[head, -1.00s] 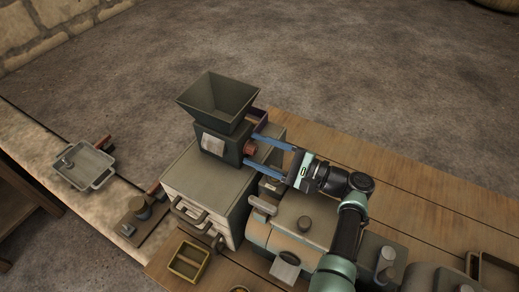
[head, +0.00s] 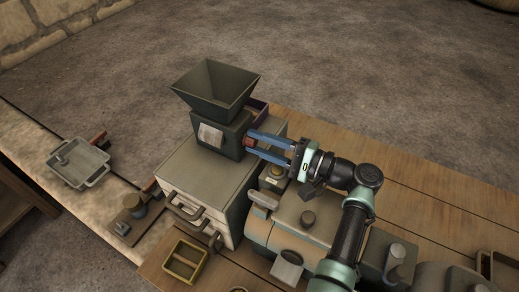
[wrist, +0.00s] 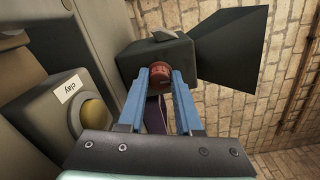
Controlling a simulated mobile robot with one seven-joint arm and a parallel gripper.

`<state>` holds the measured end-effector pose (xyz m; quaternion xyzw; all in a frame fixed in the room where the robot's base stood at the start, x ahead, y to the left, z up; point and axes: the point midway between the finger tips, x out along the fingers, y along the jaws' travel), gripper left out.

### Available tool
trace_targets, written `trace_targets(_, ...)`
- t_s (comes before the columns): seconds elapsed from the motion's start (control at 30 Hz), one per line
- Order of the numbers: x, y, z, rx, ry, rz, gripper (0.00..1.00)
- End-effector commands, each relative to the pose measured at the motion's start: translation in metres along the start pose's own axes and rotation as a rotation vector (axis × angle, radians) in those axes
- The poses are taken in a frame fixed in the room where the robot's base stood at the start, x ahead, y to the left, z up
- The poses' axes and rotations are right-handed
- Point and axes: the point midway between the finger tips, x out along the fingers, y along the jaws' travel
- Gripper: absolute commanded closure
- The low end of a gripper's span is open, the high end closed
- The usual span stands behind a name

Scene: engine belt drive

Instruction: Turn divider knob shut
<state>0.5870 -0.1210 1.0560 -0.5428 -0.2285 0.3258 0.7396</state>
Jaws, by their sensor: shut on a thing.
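The divider is a dark box (head: 232,141) with a flared hopper (head: 215,92) on top, standing on a grey cabinet. Its red-brown knob (head: 246,142) sticks out of the right side and is partly covered by my fingers. In the wrist view the knob (wrist: 157,70) sits between the two blue fingertips, against the dark box (wrist: 143,57). My gripper (head: 250,141) reaches in from the right and is shut on the knob, one finger on each side. It also shows in the wrist view (wrist: 158,78). A pale tag (head: 210,134) is on the box's front.
The grey cabinet (head: 205,180) has handles on its front. A unit labelled "clay" with a yellow button (wrist: 95,113) stands close beside my gripper. A rounded grey machine (head: 300,225) lies below my arm. A yellow tray (head: 184,262) is in front.

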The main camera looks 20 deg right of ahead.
Motion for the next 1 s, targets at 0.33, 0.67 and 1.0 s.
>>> trace_targets(0.33,0.000,0.001,0.000,-0.040,0.002,0.003,1.00)
trace_targets(0.67,0.000,0.000,0.000,-0.038,0.002,0.002,0.37)
trace_targets(1.0,-0.015,-0.001,-0.001,-0.038,0.005,0.001,0.37)
